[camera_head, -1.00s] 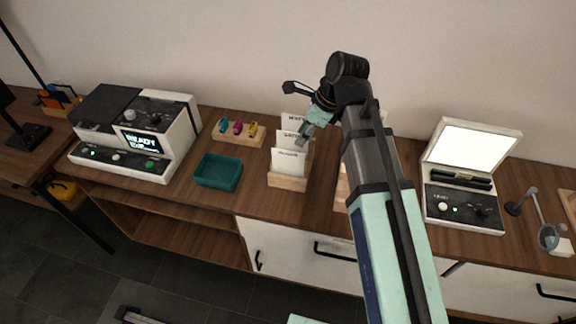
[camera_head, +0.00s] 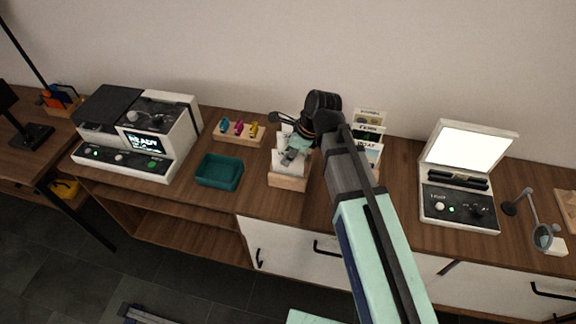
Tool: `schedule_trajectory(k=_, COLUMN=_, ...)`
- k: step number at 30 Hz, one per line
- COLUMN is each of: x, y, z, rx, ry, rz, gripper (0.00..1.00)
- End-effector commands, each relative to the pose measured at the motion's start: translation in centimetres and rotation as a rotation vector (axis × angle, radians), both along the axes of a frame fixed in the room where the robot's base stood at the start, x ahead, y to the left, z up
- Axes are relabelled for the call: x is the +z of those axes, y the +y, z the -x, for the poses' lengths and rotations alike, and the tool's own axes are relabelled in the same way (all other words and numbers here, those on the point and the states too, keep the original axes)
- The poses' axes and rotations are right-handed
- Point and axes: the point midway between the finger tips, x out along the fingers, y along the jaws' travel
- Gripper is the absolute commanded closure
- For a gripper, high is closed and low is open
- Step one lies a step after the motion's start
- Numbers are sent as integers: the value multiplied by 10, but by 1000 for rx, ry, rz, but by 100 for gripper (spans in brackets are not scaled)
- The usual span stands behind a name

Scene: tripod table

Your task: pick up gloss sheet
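A wooden rack (camera_head: 288,181) near the middle of the counter holds upright white cards. The front card (camera_head: 288,166) is mostly covered by my gripper, and its label cannot be read; I take this rack to hold the gloss sheet, but cannot tell which card it is. My gripper (camera_head: 291,157) is over the rack, in front of the cards. Whether its fingers touch a card, and whether they are open or shut, is hidden by its own body and the small scale.
A teal tray (camera_head: 219,172) and a wooden holder with coloured pieces (camera_head: 238,131) stand left of the rack. A white printer-like machine (camera_head: 140,137) is farther left. A second card rack (camera_head: 368,135) stands behind my arm. A lightbox (camera_head: 462,178) and magnifier (camera_head: 534,217) are at right.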

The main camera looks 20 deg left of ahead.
Motion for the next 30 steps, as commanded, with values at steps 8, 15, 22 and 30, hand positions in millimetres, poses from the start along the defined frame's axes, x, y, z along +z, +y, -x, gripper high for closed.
schedule_trajectory(k=8, x=-7, y=3, z=0, rx=0, ry=-1, rz=0, gripper=66)
schedule_trajectory(k=15, x=-7, y=3, z=0, rx=0, ry=-1, rz=0, gripper=100)
schedule_trajectory(k=22, x=-7, y=3, z=0, rx=0, ry=-1, rz=0, gripper=100)
schedule_trajectory(k=30, x=-4, y=3, z=0, rx=-1, ry=-2, rz=-1, gripper=100)
